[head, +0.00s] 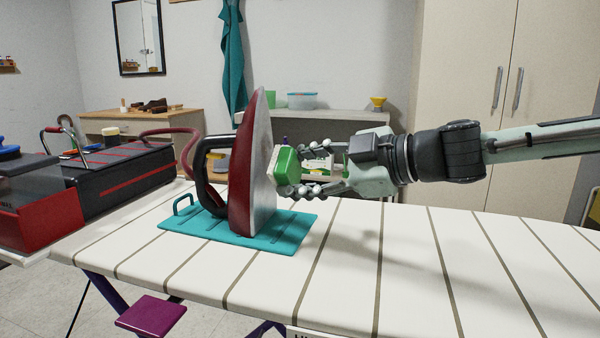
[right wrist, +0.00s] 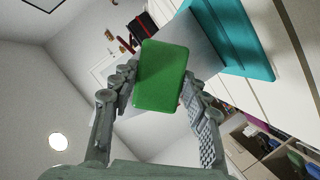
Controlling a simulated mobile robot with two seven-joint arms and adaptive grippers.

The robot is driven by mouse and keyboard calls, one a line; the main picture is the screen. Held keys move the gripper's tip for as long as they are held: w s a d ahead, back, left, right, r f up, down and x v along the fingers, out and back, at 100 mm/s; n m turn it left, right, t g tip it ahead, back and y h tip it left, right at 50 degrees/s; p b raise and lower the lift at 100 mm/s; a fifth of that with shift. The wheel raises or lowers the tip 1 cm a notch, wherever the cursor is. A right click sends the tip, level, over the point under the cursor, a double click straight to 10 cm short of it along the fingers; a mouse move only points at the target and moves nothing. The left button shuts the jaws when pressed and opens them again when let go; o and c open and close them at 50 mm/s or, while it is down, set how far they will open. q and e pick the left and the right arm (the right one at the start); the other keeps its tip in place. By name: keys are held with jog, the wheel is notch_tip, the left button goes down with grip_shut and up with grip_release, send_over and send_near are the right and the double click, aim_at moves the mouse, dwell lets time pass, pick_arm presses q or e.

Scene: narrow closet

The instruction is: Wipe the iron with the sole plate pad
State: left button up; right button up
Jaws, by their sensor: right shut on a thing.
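The iron (head: 243,175) stands upright on its heel on a teal mat (head: 285,228), its red body to the left and its grey sole plate (head: 263,170) facing right. In the head view my right gripper (head: 285,170) is shut on a green pad (head: 287,163) with a pale face turned toward the sole plate. The pad is very close to the plate; I cannot tell whether they touch. The right wrist view shows the pad's green back (right wrist: 163,76) between both fingers, with the grey plate (right wrist: 200,50) behind it. My left gripper is not in view.
The striped ironing board (head: 380,260) is clear to the right of the mat. A red and black steam station (head: 120,175) stands at the left, joined to the iron by a dark red hose (head: 188,150). A purple footrest (head: 151,315) is below the board.

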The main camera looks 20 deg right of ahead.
aim_at(289, 147)
jog(key=shift+w+a+b, duration=0.6)
jog(key=shift+a+b, duration=0.25)
jog(key=shift+b, duration=0.15)
notch_tip(289, 147, up, 4)
jog(key=p, duration=0.3)
jog(key=shift+s+d+p, duration=0.1)
jog(key=shift+d+p, duration=0.05)
jog(key=shift+p, duration=0.2)
jog(key=shift+r+p, duration=1.5)
jog(key=shift+r, duration=0.3)
jog(key=shift+f, duration=0.1)
notch_tip(289, 147, down, 8)
jog(key=b, duration=0.7)
jog(key=shift+r, duration=0.25)
